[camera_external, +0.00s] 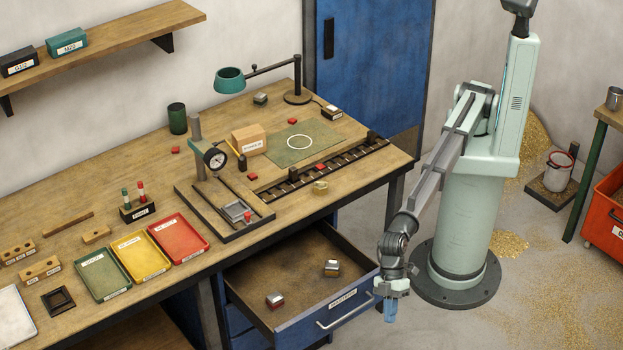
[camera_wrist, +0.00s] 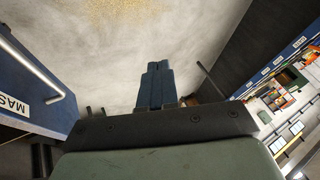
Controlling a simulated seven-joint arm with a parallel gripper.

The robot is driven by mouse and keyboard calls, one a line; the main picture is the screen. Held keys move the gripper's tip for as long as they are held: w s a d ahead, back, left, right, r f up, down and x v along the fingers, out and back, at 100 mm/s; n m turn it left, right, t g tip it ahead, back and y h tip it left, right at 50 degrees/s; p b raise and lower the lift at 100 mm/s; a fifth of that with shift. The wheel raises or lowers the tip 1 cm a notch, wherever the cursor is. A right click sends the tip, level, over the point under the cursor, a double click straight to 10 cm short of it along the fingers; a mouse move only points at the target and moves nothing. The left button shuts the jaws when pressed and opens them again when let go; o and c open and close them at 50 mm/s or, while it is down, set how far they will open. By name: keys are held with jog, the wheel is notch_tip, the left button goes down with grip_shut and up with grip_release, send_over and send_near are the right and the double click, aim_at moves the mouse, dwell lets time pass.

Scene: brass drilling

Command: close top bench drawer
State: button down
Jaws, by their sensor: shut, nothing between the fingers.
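The top bench drawer (camera_external: 300,285) is blue with a bare brown inside and is pulled well out from under the bench. Its front (camera_external: 338,313) carries a white label and a silver bar handle (camera_external: 345,313). Two small metal blocks, one at the front left (camera_external: 275,300) and one at the right (camera_external: 332,267), lie inside it. My gripper (camera_external: 390,311) hangs pointing down just right of the drawer front, apart from the handle, shut and empty. In the wrist view the closed blue fingers (camera_wrist: 155,85) show at centre, and the drawer front (camera_wrist: 35,85) with its handle is at the left.
The wooden bench top (camera_external: 150,215) above holds green, yellow and red trays (camera_external: 178,238), a gauge stand (camera_external: 214,158) and a lamp (camera_external: 230,80). Lower blue drawers (camera_external: 240,322) sit beneath.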

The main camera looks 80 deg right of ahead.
jog(key=s+a+f+n+t, duration=0.1)
jog(key=s+a, duration=0.2)
jog(key=s, duration=0.3)
jog(key=s+a+f+n, duration=0.1)
jog(key=s+a+f, duration=0.15)
jog(key=s, duration=0.25)
jog(key=w+d+r+m+t+h, duration=0.3)
jog(key=w+d+m+t+h, duration=0.35)
jog(key=w, duration=0.65)
jog(key=w+d+f+n, duration=0.1)
jog(key=w+d+f, duration=0.4)
jog(key=w+f, duration=0.3)
jog(key=shift+d+f+n+h, duration=0.15)
jog(key=shift+f+n+h, duration=0.2)
jog(key=shift+f+h, duration=0.15)
